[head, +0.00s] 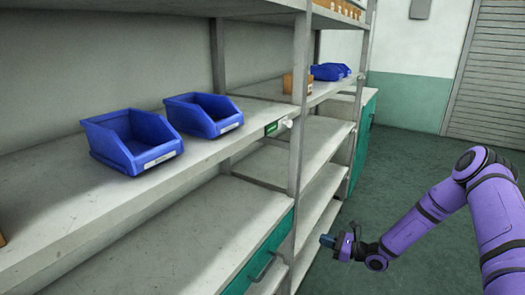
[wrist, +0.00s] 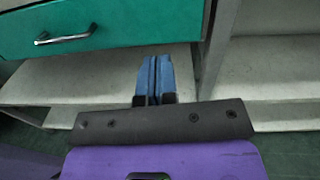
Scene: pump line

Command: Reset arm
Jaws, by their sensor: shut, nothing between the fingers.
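My gripper (head: 328,241) is at the end of my purple arm, low at the right of the head view, in front of the lower shelves. In the wrist view its two blue fingers (wrist: 153,80) lie side by side, shut, with nothing between them. It points at the shelving below a green drawer (wrist: 100,25) and touches nothing that I can see.
Grey shelving (head: 130,215) fills the left and middle. Two blue bins (head: 131,142) stand on its upper shelf. Farther back are a small brown box (head: 297,84) and more blue bins (head: 330,72). The green floor (head: 405,130) behind my arm is clear.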

